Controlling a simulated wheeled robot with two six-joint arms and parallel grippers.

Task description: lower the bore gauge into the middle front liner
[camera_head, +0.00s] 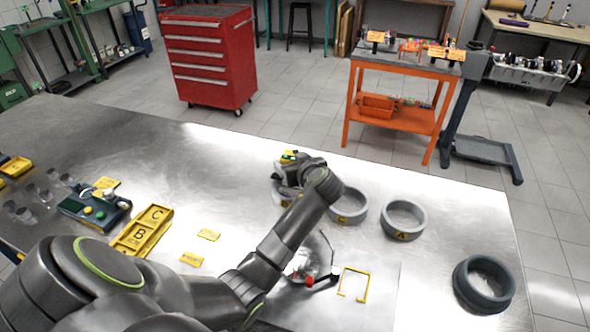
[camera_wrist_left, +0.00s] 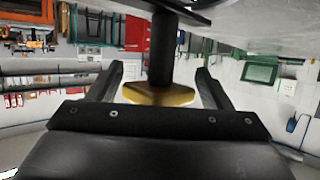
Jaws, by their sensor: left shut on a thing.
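My left gripper (camera_head: 288,163) is at the far end of my left arm, above the leftmost grey liner (camera_head: 283,198), which the arm and gripper partly hide. In the left wrist view, a dark upright stem with a gold-yellow block (camera_wrist_left: 158,94), taken as the bore gauge, is between the fingers of that gripper (camera_wrist_left: 160,84). The gauge's lower end is hidden. The middle liner (camera_head: 361,204), with a yellow tag, and the right liner (camera_head: 419,217), tagged A, stand open and empty-looking. My right gripper is not in view.
A dark ring (camera_head: 461,283) stands near the right table edge. A yellow bracket outline (camera_head: 368,286) and a small item with a red knob (camera_head: 309,281) lie in front. A yellow tray (camera_head: 142,230) lettered B and C sits left.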

